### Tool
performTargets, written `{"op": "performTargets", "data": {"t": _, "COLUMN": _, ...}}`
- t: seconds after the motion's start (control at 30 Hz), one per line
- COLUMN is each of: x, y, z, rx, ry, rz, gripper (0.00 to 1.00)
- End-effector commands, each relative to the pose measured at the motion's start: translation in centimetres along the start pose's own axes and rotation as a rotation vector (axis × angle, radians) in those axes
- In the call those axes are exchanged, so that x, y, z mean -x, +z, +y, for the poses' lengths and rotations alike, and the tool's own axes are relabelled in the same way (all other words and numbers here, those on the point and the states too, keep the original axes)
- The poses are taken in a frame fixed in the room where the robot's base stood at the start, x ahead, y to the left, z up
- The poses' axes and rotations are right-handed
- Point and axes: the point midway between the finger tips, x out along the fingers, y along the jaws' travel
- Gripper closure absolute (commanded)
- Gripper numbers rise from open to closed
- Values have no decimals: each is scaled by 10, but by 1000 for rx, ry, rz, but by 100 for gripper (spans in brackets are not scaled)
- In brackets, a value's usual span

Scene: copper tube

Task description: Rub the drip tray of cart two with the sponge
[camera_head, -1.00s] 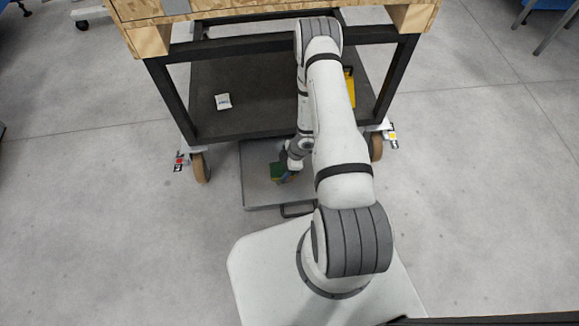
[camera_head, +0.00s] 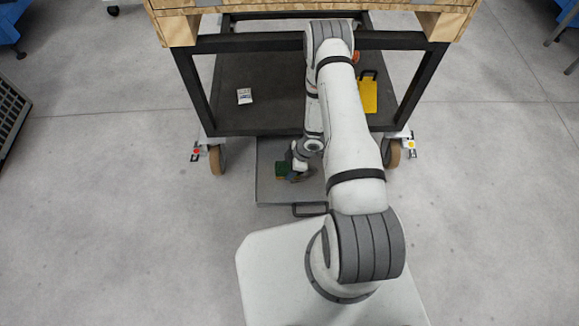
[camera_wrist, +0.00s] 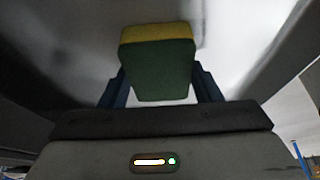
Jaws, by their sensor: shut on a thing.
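The drip tray (camera_head: 268,187) is a flat grey metal tray with a dark handle at its front, partly under the cart (camera_head: 275,128) on the floor. My gripper (camera_head: 298,175) is low over the tray, with my arm hiding part of the tray's right side. It is shut on the sponge (camera_head: 282,169), green with a yellow layer. In the wrist view the sponge (camera_wrist: 157,72) sits between the blue fingers of my gripper (camera_wrist: 160,90), its yellow side toward a grey surface. I cannot tell whether the sponge touches the tray.
The cart's lower shelf holds a small white packet (camera_head: 244,96) and a yellow object (camera_head: 368,95). Cart wheels (camera_head: 216,160) stand at both sides of the tray. Open floor lies left and right. A dark grated object (camera_head: 12,115) is at the far left.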

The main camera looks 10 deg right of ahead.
Motion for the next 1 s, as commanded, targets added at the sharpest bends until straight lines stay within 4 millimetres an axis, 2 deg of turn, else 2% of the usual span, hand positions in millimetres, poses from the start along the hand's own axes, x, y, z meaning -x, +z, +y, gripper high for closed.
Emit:
{"op": "performTargets", "data": {"t": 0.3, "x": 12, "y": 29, "z": -1, "rx": -7, "ry": -1, "rz": -7, "gripper": 61}}
{"op": "performTargets", "data": {"t": 0.57, "x": 17, "y": 40, "z": -1, "rx": -6, "ry": -1, "rz": -6, "gripper": 61}}
{"op": "performTargets", "data": {"t": 1.0, "x": 31, "y": 69, "z": -1, "rx": -4, "ry": -1, "rz": -4, "gripper": 61}}
